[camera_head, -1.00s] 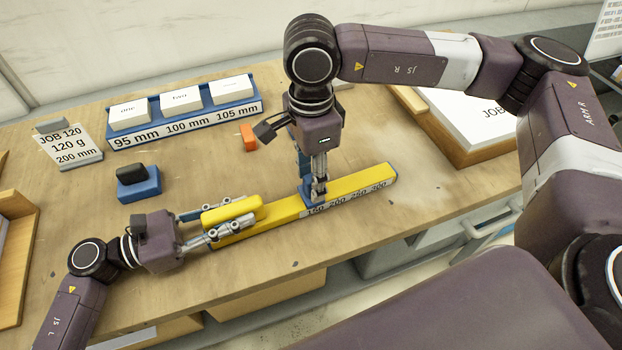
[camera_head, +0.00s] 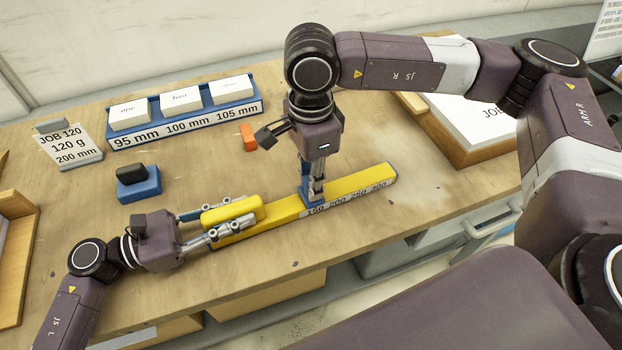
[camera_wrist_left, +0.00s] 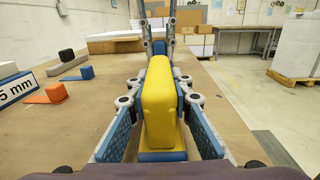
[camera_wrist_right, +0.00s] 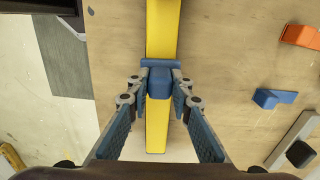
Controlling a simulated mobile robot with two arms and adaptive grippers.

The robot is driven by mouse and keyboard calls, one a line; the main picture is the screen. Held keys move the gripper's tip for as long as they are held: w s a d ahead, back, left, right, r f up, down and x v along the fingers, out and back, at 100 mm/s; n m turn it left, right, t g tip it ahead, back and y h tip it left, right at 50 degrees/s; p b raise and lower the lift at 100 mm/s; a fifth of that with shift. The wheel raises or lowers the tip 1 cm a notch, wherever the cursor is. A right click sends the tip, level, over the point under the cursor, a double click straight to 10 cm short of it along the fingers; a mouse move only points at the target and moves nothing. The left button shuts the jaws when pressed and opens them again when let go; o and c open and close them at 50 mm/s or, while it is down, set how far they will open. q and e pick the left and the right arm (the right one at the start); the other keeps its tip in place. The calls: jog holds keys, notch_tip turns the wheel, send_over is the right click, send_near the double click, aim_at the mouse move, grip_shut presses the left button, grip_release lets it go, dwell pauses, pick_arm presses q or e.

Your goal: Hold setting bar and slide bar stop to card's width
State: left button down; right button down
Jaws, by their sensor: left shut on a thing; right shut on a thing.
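The yellow setting bar (camera_head: 356,184) lies on the wooden table, with a white scale strip (camera_head: 350,198) marked 150, 200, 250 and 300 along its front. My left gripper (camera_head: 232,218) is shut on the raised yellow block (camera_wrist_left: 157,100) at the bar's left end. The blue bar stop (camera_head: 309,197) sits around the bar near the 150 mark. My right gripper (camera_head: 316,190) points down and is shut on the stop; its blue top (camera_wrist_right: 160,82) shows between the fingers in the right wrist view. The job card (camera_head: 70,145) reads JOB 120, 120 g, 200 mm.
A blue rack (camera_head: 185,125) holds three white blocks labelled 95, 100 and 105 mm. A wooden tray with paper (camera_head: 470,120) stands at the right.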

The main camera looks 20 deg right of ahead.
jog(key=shift+d, duration=0.15)
jog(key=d, duration=0.5)
jog(key=c, duration=1.7)
grip_release()
jog(key=shift+c, duration=0.2)
jog(key=shift+a, duration=0.1)
notch_tip(320, 180, up, 12)
jog(key=shift+r, duration=0.1)
